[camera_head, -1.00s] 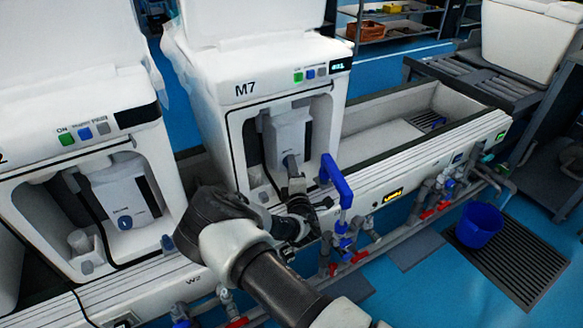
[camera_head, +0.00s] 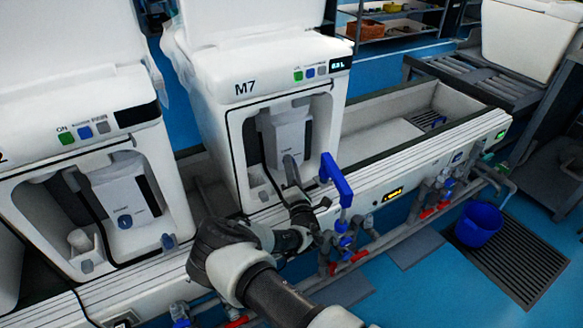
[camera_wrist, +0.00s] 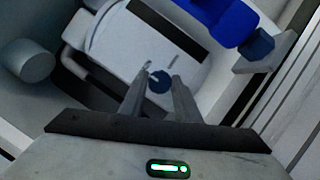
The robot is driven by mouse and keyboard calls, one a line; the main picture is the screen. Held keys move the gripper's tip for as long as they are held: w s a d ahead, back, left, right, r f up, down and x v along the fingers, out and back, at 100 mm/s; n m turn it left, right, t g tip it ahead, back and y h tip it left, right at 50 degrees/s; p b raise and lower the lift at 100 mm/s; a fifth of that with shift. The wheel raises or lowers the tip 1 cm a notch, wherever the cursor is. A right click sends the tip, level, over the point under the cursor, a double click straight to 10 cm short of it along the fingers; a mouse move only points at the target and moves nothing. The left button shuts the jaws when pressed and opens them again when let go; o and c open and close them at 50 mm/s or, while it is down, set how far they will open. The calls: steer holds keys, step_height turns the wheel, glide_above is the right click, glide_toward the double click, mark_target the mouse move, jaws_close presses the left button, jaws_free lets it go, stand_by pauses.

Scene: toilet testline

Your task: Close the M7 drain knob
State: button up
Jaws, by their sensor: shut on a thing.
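The M7 machine (camera_head: 262,88) is the white unit in the middle of the head view, with a recessed front bay. Inside the bay is a white dispenser box (camera_head: 290,132). In the wrist view, a small round dark blue knob (camera_wrist: 160,84) sits on the box's white face, which looks tilted there. My gripper (camera_wrist: 160,76) has one finger on each side of this knob and is shut on it. In the head view, my gripper (camera_head: 290,168) reaches up to the lower front of the box, and its fingers hide the knob.
A blue lever handle (camera_head: 338,180) stands close to the right of my wrist, above pipes with red valves (camera_head: 350,262). A similar machine (camera_head: 75,140) stands at left, with a blue knob (camera_head: 125,221) visible. A blue bucket (camera_head: 480,224) is on the floor at right.

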steer(key=o, duration=1)
steer(key=shift+o, duration=0.2)
steer(key=p+v, duration=0.3)
steer(key=v, duration=1.4)
steer(key=shift+s, duration=0.2)
steer(key=shift+f, duration=0.1)
